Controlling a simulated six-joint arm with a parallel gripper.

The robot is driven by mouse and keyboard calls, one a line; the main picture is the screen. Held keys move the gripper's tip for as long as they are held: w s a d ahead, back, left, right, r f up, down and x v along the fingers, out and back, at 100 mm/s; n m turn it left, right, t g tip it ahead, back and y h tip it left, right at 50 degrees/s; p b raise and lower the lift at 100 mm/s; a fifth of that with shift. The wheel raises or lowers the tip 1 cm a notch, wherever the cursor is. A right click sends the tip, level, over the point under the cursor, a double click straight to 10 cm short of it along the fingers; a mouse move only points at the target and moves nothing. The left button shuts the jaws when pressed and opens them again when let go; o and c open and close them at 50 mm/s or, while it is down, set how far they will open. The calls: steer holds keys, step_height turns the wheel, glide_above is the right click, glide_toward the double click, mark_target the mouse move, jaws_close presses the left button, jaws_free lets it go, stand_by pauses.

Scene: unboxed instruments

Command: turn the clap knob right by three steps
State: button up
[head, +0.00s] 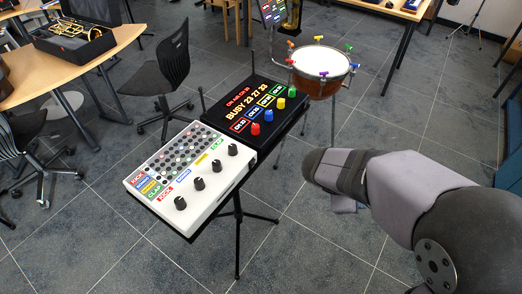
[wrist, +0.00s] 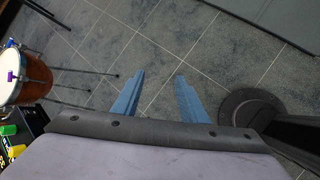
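A white drum machine (head: 215,200) lies on a black stand in the head view. It has a row of black knobs along its right side and coloured labels beside them. The clap knob (head: 233,150) appears to be the farthest one, beside a green label that reads CLAP. Its pointer mark is too small to read. My gripper (wrist: 160,76) shows in the wrist view with its two blue fingers apart and nothing between them, over bare floor. In the head view my arm is to the right of the drum machine, well apart from it.
A black box (head: 238,88) with a lit display and coloured knobs lies just behind the drum machine. A drum (head: 321,62) with coloured lugs stands beyond it and shows at the left of the wrist view (wrist: 22,80). Chairs and a wooden table are at left. Floor between arm and stand is clear.

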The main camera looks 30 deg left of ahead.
steer(key=a+n+t+y+b, duration=0.1)
steer(key=a+n+t+y, duration=0.15)
steer(key=a+n, duration=0.8)
steer(key=n+t+y+b, duration=0.2)
steer(key=n+t+y, duration=0.2)
steer(key=n+y, duration=0.3)
glide_toward(231, 148)
steer(key=x, duration=0.3)
steer(key=shift+w+a+r+g, duration=0.1)
steer(key=shift+w+g, duration=0.15)
steer(key=shift+w, duration=0.05)
steer(key=shift+p+x, duration=0.65)
steer(key=shift+x, duration=3)
steer(key=shift+h, duration=0.35)
jaws_close()
